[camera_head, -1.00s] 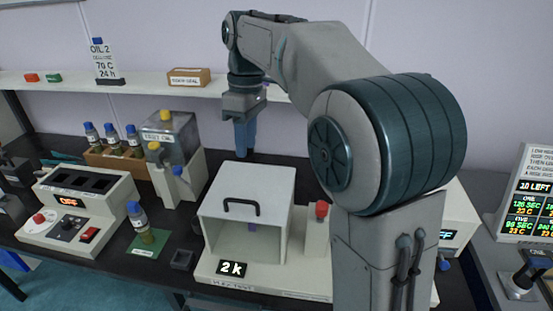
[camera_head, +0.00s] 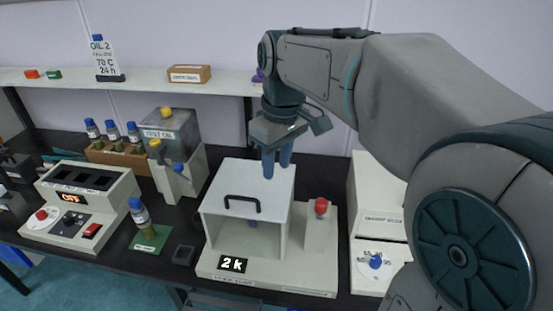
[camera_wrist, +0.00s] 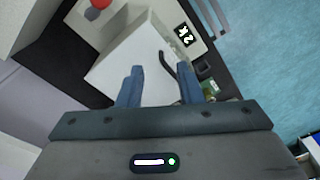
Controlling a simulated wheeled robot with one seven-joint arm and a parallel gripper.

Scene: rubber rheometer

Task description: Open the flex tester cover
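The flex tester is a light grey unit with a "2k" display (camera_head: 233,263) on its front base. Its box-shaped cover (camera_head: 272,178) is down, with a black handle (camera_head: 242,203) along the front top edge. My gripper (camera_head: 276,172) is above the rear right of the cover, fingers pointing down and apart from the handle. In the wrist view, my gripper (camera_wrist: 160,85) has its two blue fingers spread with nothing between them. The white cover (camera_wrist: 130,55) and black handle (camera_wrist: 167,63) show beyond the fingertips.
A red knob (camera_head: 321,206) stands on a post right of the cover. A white machine with a blue dial (camera_head: 376,261) is further right. The test oil tank (camera_head: 172,135), a bottle on a green mat (camera_head: 150,238) and a control unit (camera_head: 82,203) are left. A shelf (camera_head: 140,84) runs behind.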

